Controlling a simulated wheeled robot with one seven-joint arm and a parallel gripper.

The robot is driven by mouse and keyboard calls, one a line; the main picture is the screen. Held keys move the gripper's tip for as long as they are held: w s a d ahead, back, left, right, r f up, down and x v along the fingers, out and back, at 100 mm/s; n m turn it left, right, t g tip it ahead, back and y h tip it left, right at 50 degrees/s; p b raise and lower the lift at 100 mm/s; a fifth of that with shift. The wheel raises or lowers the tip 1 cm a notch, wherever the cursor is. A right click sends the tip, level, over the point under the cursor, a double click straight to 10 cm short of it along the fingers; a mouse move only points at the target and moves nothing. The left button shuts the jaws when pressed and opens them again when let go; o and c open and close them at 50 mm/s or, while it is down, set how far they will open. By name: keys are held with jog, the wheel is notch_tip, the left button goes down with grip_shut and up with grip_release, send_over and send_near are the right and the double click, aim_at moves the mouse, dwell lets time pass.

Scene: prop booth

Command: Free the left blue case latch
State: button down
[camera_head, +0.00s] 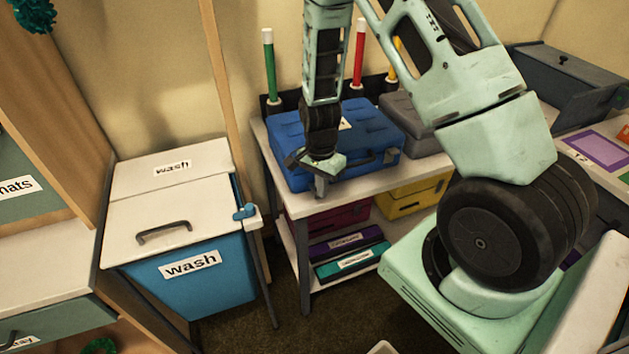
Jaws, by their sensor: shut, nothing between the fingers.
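The blue case (375,124) lies closed on the white top of a shelf unit. Its dark handle (366,163) and a grey latch (391,155) at the right show on the front. My gripper (320,190) hangs pointing down at the left part of the case's front, shut with nothing in it. The gripper and wrist cover most of the left latch area, so I cannot tell the left latch's state or whether the fingers touch it.
A grey case (405,112) stands right of the blue one. A yellow case (412,197) and flat boxes sit on the shelf below. A blue wash bin (205,290) stands left. Coloured upright sticks, including a green one (269,70), stand behind.

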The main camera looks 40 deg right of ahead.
jog(key=w+r, duration=0.1)
jog(key=w+r+t+p, duration=0.1)
jog(key=shift+w+d+r, duration=0.3)
jog(key=shift+w+d, duration=0.05)
jog(key=shift+d, duration=0.05)
jog(key=shift+s+a+r+p, duration=0.2)
jog(key=shift+s+p, duration=0.1)
jog(key=shift+s, duration=0.1)
jog(key=shift+s+a+r+p, duration=0.15)
jog(key=shift+s+p, duration=0.1)
jog(key=shift+s, duration=0.15)
jog(key=shift+s+d, duration=0.1)
notch_tip(320, 180, up, 6)
jog(key=p, duration=0.5)
jog(key=shift+s, duration=0.1)
